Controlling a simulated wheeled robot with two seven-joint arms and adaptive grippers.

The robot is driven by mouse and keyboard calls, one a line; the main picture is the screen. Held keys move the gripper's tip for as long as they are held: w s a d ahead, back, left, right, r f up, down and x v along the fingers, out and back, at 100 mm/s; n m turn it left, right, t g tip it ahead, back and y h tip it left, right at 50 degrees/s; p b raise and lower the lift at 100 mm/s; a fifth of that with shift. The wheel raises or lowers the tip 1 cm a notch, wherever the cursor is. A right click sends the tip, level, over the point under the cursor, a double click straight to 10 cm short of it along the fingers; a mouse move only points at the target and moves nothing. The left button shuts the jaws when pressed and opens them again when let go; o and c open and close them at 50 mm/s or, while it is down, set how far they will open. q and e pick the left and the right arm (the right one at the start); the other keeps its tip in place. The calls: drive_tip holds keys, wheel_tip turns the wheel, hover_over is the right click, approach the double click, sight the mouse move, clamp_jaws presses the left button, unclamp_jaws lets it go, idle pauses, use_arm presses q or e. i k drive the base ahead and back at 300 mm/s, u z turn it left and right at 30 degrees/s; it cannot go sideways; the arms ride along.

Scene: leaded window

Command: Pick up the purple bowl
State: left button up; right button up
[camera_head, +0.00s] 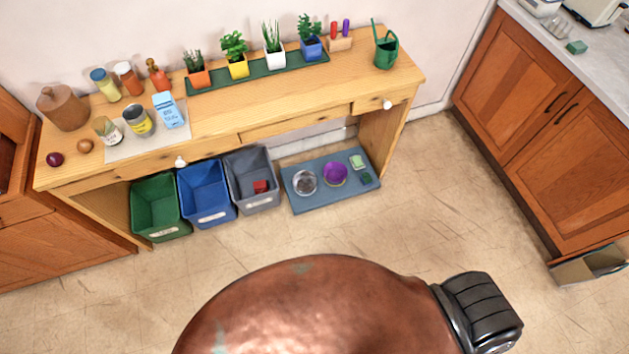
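The purple bowl (335,174) sits on a blue-grey mat (311,204) on the floor, under the right part of the wooden table. It is upright, and its open top faces up. A metal bowl (305,182) is just left of it on the same mat. Neither of my grippers shows in the head view.
The wooden table (215,138) stands over the mat, with its right leg panel (385,132) beside it. Green (158,210), blue (205,190) and grey (252,178) bins stand left of the mat. Wooden cabinets (545,130) stand at right.

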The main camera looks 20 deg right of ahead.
sight(335, 172)
drive_tip(key=u, duration=0.15)
drive_tip(key=k, duration=0.35)
drive_tip(key=z, duration=1.7)
drive_tip(key=i, duration=0.9)
drive_tip(key=u, duration=1.1)
drive_tip(key=i, duration=0.8)
drive_tip(key=u, duration=0.9)
